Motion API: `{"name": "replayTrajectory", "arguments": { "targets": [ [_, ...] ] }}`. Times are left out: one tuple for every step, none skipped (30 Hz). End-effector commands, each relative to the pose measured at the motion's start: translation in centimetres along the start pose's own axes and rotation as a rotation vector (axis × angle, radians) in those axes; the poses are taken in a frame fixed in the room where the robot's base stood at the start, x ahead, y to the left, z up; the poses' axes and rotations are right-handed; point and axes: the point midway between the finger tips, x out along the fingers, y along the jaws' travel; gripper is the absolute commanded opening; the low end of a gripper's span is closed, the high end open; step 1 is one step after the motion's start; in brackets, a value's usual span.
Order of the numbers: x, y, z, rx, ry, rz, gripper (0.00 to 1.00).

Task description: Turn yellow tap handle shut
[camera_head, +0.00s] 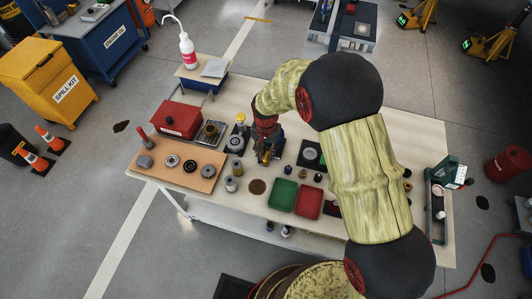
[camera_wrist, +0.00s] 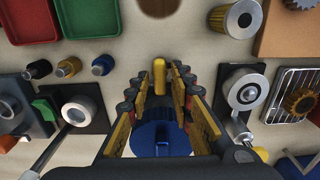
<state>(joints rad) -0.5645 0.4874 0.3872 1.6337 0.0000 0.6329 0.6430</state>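A yellow handle (camera_wrist: 159,76) shows in the wrist view as a short upright bar between my fingertips. A blue rounded body (camera_wrist: 158,137) sits below it in the picture, between the fingers; how the two join is hidden. My gripper (camera_wrist: 160,92) is open, with yellow-padded fingers on both sides of the handle and a visible gap on each side. In the head view my gripper (camera_head: 267,152) points down over the middle of the workbench (camera_head: 390,128), and it and my arm hide the handle there.
Close on one side stands a black base with a silver ring and lever (camera_wrist: 245,93); on the other, a dark fixture with a round end (camera_wrist: 80,112). Green (camera_head: 282,194) and red (camera_head: 308,202) trays lie nearby. A red box (camera_head: 180,119) stands left.

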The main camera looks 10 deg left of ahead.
Motion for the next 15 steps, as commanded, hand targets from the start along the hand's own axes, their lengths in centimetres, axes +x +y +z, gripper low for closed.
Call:
{"name": "replayTrajectory", "arguments": {
  "targets": [
    [0.00,0.00,0.00,0.000,0.000,0.000,0.18],
    [0.00,0.00,0.00,0.000,0.000,0.000,0.16],
    [0.00,0.00,0.01,0.000,0.000,0.000,0.14],
    [0.00,0.00,0.01,0.000,0.000,0.000,0.12],
    [0.00,0.00,0.01,0.000,0.000,0.000,0.10],
    [0.00,0.00,0.01,0.000,0.000,0.000,0.08],
    [0.00,0.00,0.01,0.000,0.000,0.000,0.06],
    [0.00,0.00,0.01,0.000,0.000,0.000,0.05],
    [0.00,0.00,0.01,0.000,0.000,0.000,0.02],
    [0.00,0.00,0.01,0.000,0.000,0.000,0.01],
    [0.00,0.00,0.01,0.000,0.000,0.000,0.00],
    [0.00,0.00,0.01,0.000,0.000,0.000,0.00],
    [0.00,0.00,0.01,0.000,0.000,0.000,0.00],
    [0.00,0.00,0.01,0.000,0.000,0.000,0.00],
    [-0.01,-0.01,0.01,0.000,0.000,0.000,0.00]
  ]
}}
